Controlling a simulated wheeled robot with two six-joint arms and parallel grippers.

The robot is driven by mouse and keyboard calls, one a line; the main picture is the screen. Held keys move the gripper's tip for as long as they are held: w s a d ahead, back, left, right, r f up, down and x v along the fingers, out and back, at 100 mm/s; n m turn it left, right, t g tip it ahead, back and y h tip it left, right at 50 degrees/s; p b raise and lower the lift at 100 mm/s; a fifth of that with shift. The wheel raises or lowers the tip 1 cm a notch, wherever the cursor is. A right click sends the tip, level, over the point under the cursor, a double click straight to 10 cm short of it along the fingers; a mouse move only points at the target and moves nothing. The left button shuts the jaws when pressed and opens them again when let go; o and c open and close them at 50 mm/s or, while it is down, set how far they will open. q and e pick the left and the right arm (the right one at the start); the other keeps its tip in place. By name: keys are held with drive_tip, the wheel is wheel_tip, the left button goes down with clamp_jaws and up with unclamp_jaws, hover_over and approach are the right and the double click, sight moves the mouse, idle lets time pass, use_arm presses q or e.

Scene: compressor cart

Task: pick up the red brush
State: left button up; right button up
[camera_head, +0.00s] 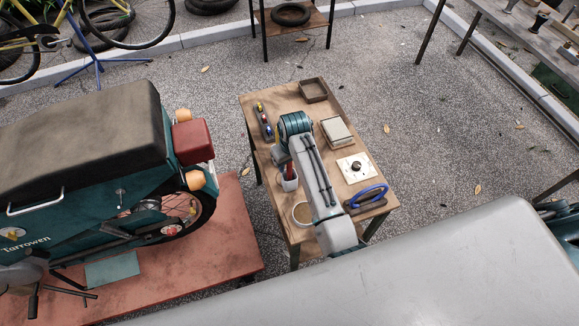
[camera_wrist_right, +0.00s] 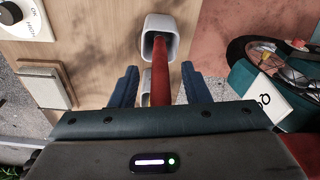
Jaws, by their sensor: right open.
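The red brush (camera_wrist_right: 160,76) shows in the right wrist view as a long red handle rising from a white cup (camera_wrist_right: 153,25). The cup also shows in the head view (camera_head: 289,184) on the small wooden table, partly hidden by my right arm. My right gripper (camera_wrist_right: 160,86) is open, with one blue finger on each side of the red handle. A gap shows between each finger and the handle. In the head view this gripper is mostly hidden near the cup. My left gripper is not in view.
The wooden table (camera_head: 283,101) also holds a brown tray (camera_head: 313,90), a pale box (camera_head: 336,131), a knob panel (camera_head: 355,167), a blue-handled tool (camera_head: 368,195), a round tub (camera_head: 302,214) and a rack (camera_head: 264,121). A motorcycle (camera_head: 90,150) on a red platform (camera_head: 235,240) stands left.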

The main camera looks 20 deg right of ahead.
drive_tip(key=shift+w+f, duration=0.1)
drive_tip(key=shift+f, duration=0.2)
clamp_jaws()
drive_tip(key=shift+r, duration=0.15)
